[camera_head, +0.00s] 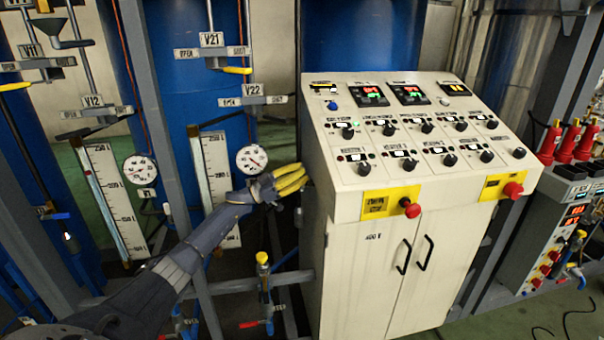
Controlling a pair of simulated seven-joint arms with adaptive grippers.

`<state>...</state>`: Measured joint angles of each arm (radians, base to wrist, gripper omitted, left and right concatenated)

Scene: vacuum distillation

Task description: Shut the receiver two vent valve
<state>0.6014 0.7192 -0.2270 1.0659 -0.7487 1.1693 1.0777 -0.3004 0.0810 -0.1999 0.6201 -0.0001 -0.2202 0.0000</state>
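Valve tags V21 (211,40) and V22 (252,89) hang on the pipes at the blue column left of the control cabinet. A yellow lever (238,70) points right below the V21 tag, towards its right-hand plate. No lever shows clearly at V22. No tag readably names receiver two. My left gripper (292,179) has yellow fingers pointing right, beside the cabinet's left side and below V22. It is away from both tags and holds nothing that I can see. Its finger gap is unclear from this angle. My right gripper is out of view.
The white control cabinet (375,270) with knobs and red buttons stands close right of my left gripper. Gauges (252,159), level scales and a grey frame post (150,90) crowd the left. V11 (29,50) and V12 (92,100) are further left.

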